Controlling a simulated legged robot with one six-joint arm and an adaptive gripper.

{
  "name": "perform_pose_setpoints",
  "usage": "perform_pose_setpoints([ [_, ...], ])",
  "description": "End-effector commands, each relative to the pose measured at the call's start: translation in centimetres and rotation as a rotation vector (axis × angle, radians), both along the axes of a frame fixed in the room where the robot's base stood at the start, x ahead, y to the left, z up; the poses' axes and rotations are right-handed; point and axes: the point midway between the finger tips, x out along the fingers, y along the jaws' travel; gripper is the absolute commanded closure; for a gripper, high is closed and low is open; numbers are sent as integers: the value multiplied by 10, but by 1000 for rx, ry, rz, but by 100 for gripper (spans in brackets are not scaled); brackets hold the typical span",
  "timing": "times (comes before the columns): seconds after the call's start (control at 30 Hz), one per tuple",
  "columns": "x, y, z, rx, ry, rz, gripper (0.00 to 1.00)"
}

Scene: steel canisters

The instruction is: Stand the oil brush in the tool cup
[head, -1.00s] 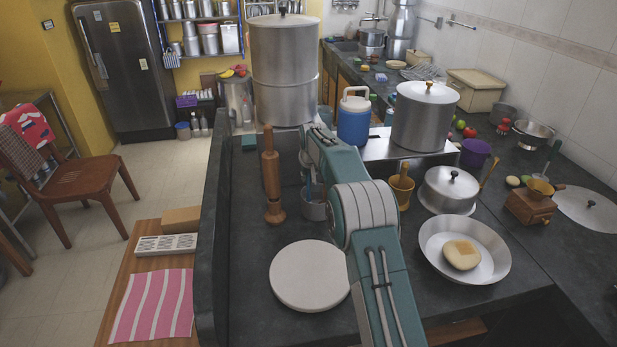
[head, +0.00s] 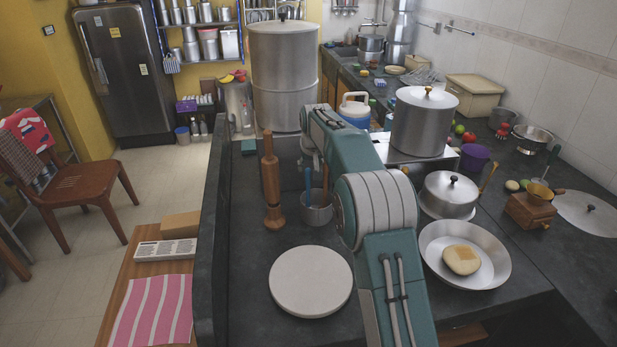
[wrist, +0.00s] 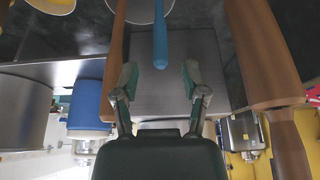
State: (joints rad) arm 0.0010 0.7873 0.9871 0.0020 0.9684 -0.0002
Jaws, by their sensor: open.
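The tool cup (head: 318,213) is a grey metal cup on the dark counter, behind the round white board. A blue-handled tool (head: 308,180), which looks like the oil brush, stands upright in it; its lower end is hidden. A brown wooden handle (head: 325,182) also rises from the cup. In the wrist view, the blue handle (wrist: 160,40) points between the fingertips of my gripper (wrist: 160,82), with clear gaps on both sides. My gripper is open and empty. The cup rim (wrist: 147,14) shows at the top edge there. My arm mostly hides the gripper in the head view.
A wooden rolling pin (head: 272,185) stands just left of the cup; a tall steel canister (head: 283,75) is behind. The round white board (head: 311,281) lies in front. A blue jug (head: 354,108), large pot (head: 424,120) and pan with bread (head: 438,238) are right.

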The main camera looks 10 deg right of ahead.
Motion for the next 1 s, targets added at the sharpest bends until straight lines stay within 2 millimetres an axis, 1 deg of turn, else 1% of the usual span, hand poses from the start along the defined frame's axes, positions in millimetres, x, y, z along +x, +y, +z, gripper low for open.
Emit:
perform_pose_setpoints([
  [0.03,-4,0,10,0,-1,0,43],
  [0.2,-12,0,28,0,0,0,43],
  [0.47,-16,0,36,0,1,0,43],
  [0.57,-27,0,49,0,-5,0,43],
  [0.67,-48,0,70,0,-12,0,43],
  [0.8,-83,0,96,0,-19,0,43],
  [0.87,-99,0,106,0,-21,0,43],
  [1.0,-138,0,125,-1,-29,0,43],
])
